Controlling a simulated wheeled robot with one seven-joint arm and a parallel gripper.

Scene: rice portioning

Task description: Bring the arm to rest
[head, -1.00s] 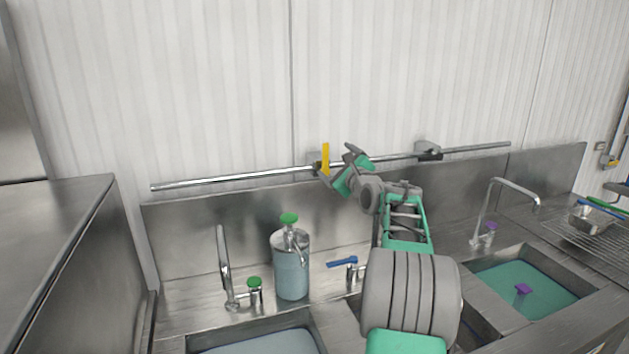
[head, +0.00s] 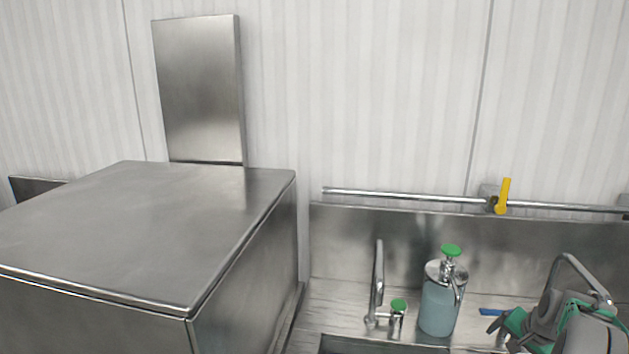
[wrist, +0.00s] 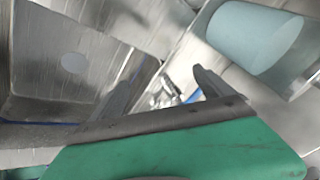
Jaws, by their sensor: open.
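My gripper (head: 500,328) is at the lower right of the head view, low in front of the sink's back wall and to the right of the dispenser bottle. My grey and green arm is partly cut off by the frame's edge. In the wrist view my gripper's two grey fingers (wrist: 165,88) stand apart with nothing held between them. Behind them show a blue lever and some shiny metal. A pale blue bottle (wrist: 262,40) is at the upper right there.
A steel cabinet (head: 150,230) fills the left. A green-topped dispenser bottle (head: 438,305) and a tap (head: 378,280) stand on the sink counter. A rail (head: 400,195) with a yellow handle (head: 504,195) runs along the wall. A steel basin (wrist: 60,90) shows in the wrist view.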

